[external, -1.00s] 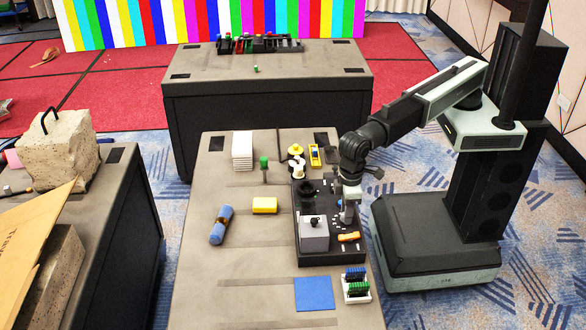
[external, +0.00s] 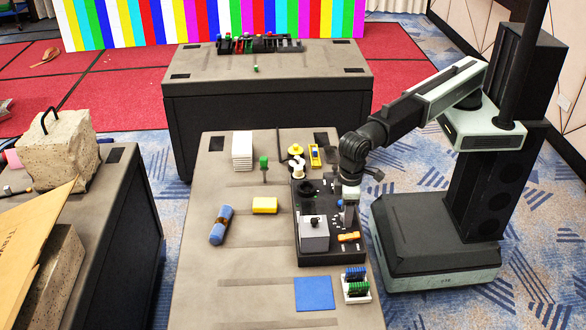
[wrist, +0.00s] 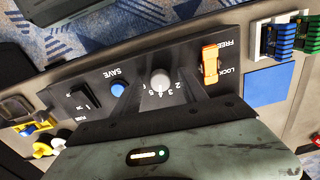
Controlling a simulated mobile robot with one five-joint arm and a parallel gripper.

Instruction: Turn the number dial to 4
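The number dial is a light grey round knob (wrist: 160,79) on the dark control panel (wrist: 235,66) in the wrist view. White digits, 2 to 5 among them, curve around its lower side. I cannot read a clear pointer on it. My gripper (external: 350,212) points down over the right part of the panel in the external view, where it hides the dial. In the wrist view the dark fingers are hard to tell from the dark panel close to the dial. I cannot tell their gap or whether they touch it.
A blue SAVE button (wrist: 118,89) and an orange FREE/LOCK switch (wrist: 210,63) flank the dial. A grey box (external: 314,234) stands on the panel's left part. A blue square (external: 314,294) and a rack of blue and green clips (external: 356,284) lie nearer the front.

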